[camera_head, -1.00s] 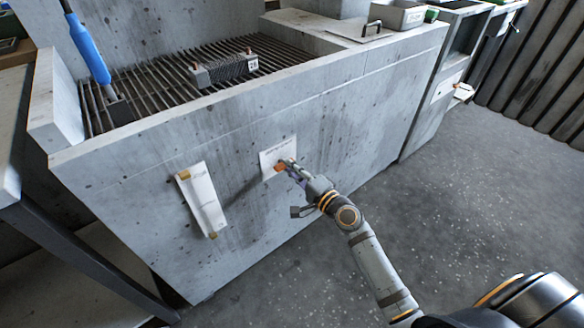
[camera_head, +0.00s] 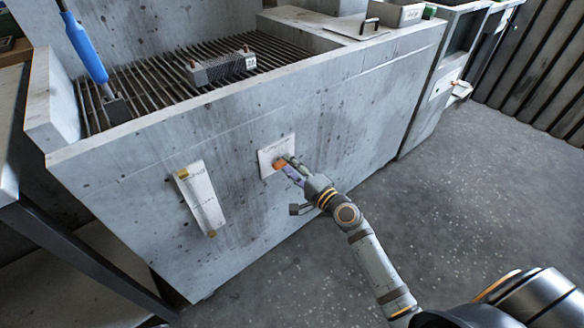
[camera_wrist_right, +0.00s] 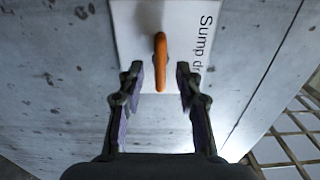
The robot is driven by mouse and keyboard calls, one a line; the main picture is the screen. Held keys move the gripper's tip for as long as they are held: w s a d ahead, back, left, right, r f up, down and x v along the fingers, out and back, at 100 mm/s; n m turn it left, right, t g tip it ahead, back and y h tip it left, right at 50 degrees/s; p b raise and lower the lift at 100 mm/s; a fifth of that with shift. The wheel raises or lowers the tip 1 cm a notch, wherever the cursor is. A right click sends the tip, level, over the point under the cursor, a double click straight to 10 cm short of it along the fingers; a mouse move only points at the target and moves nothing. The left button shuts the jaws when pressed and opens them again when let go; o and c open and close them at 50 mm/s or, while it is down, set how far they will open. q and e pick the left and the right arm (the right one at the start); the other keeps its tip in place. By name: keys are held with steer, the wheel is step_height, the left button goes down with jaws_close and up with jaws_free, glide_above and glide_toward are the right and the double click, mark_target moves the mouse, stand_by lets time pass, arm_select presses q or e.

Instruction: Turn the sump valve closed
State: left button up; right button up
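The sump valve's orange handle (camera_wrist_right: 161,62) stands out from a white plate (camera_wrist_right: 190,22) lettered "Sump dr…", the rest of the word being hidden by a finger. In the head view the plate (camera_head: 267,165) is on the front wall of the grey housing, with the orange handle (camera_head: 280,164) partly covered by my right gripper (camera_head: 289,166). In the wrist view my right gripper (camera_wrist_right: 160,80) is open, one finger on each side of the handle's near end, with a gap on both sides. My left gripper is not in view.
A paper strip (camera_head: 202,198) is fixed to the housing's front wall (camera_head: 330,130) left of the plate. On the grate above lie a finned block (camera_head: 222,68) and a blue-handled tool (camera_head: 85,48). The floor (camera_head: 450,200) on the right is clear.

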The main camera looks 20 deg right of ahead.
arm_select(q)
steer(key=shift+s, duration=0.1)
arm_select(e)
steer(key=v, duration=0.7)
steer(key=shift+s, duration=0.2)
